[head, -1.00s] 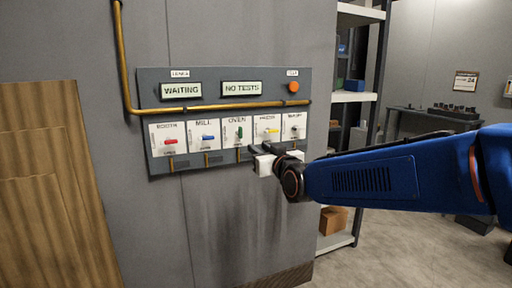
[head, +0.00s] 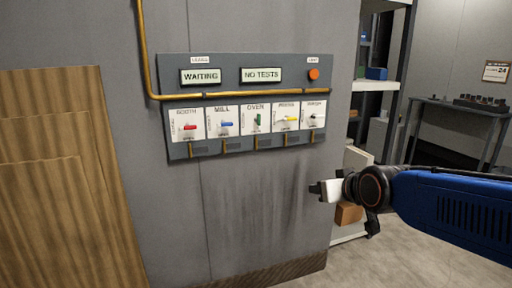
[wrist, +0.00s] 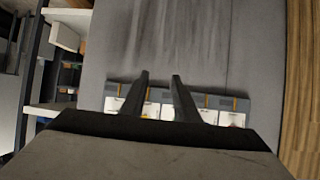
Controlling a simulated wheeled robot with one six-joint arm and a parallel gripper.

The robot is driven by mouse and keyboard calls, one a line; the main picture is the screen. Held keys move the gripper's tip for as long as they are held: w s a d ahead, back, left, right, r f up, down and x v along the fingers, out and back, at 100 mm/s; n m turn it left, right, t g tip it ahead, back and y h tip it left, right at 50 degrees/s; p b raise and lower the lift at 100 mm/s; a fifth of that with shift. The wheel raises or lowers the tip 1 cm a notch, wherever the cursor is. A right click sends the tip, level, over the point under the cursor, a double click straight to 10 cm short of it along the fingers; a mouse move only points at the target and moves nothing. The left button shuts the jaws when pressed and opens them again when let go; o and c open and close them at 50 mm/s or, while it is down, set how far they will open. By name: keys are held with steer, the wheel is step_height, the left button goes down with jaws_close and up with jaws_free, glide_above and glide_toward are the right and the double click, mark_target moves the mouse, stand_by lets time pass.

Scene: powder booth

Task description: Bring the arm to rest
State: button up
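My gripper (head: 318,190) is in the head view, at the right and below the grey switch panel (head: 170,75), apart from it. In the wrist view, my two dark fingers (wrist: 159,76) stand apart with nothing between them, so it is open and empty. The panel also shows in the wrist view (wrist: 242,104), upside down and partly hidden behind the fingers and my gripper's body. My blue arm enters from the right edge of the head view.
The panel has red (head: 189,128), blue (head: 226,124), green (head: 258,121) and yellow (head: 291,119) levers, and a display reading WAITING (head: 201,77). Shelves (head: 375,86) stand behind my gripper. A wooden door (head: 60,180) is at left. Grey wall (head: 230,220) below the panel is bare.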

steer(key=s+d+f+m+g+h, duration=0.1)
steer(key=s+d+f+g, duration=0.1)
steer(key=s, duration=0.6)
steer(key=s+d+f+g+h, duration=0.1)
steer(key=s+d+f+g, duration=0.1)
steer(key=s+d+f, duration=0.2)
steer(key=s+d+f+m+g, duration=0.1)
steer(key=s+d+f+g, duration=0.2)
steer(key=s+f, duration=0.4)
steer(key=s+d, duration=0.1)
steer(key=s, duration=0.4)
steer(key=shift+s+m+h, duration=0.15)
steer(key=shift+m+h, duration=0.15)
steer(key=shift+h, duration=0.1)
